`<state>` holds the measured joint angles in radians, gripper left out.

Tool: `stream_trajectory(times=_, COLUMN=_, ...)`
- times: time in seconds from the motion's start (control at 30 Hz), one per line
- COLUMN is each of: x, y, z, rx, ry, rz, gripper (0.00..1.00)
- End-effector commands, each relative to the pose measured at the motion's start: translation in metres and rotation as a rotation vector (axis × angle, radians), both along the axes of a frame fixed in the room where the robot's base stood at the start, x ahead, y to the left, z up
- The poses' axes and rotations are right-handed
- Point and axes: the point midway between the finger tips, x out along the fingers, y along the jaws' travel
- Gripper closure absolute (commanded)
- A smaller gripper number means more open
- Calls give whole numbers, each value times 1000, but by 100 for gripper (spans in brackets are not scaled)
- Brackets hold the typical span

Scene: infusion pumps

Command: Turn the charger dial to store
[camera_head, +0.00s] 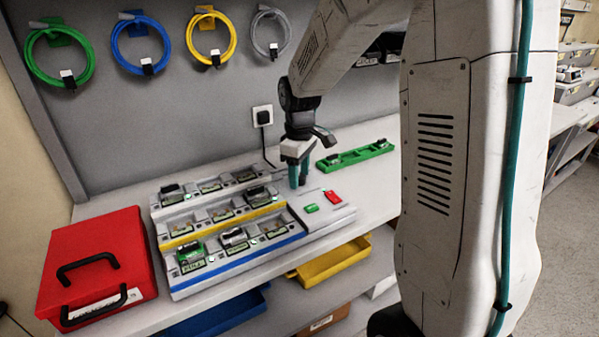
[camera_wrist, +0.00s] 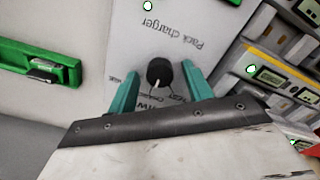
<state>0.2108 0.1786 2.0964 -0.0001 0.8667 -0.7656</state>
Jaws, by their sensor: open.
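The pack charger (camera_head: 335,212) is a white station on the bench with grey, yellow and blue rows of bays. Its label panel (camera_wrist: 150,35) reads "Pack charger", upside down in the wrist view. The dial (camera_wrist: 159,72) is a round black knob with a white pointer line directed toward the bottom of the picture, near a label that looks like "Condition". Other small labels around it are partly hidden or hard to read. My gripper (camera_wrist: 160,69) is open, with one teal finger on each side of the dial and visible gaps. In the head view my gripper (camera_head: 298,174) points down and hides the dial.
Green (camera_head: 312,208) and red (camera_head: 333,197) buttons sit on the charger's right panel. Several packs occupy the bays. A green tray (camera_head: 357,156) lies behind to the right. A red case (camera_head: 97,265) stands at left. A wall plug (camera_head: 263,116) and cord are behind my gripper.

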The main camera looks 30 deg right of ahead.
Motion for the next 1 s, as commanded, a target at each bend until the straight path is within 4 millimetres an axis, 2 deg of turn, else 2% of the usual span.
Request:
stream_trajectory(times=0.07, x=0, y=0, z=0, rx=0, ry=0, rz=0, gripper=50)
stream_trajectory(times=0.2, x=0, y=0, z=0, rx=0, ry=0, rz=0, gripper=89)
stream_trajectory(times=0.23, x=0, y=0, z=0, rx=0, ry=0, rz=0, gripper=94)
stream_trajectory(times=0.67, x=0, y=0, z=1, rx=0, ry=0, rz=-72, gripper=94)
stream_trajectory(times=1.0, x=0, y=0, z=1, rx=0, ry=-1, rz=-327, gripper=94)
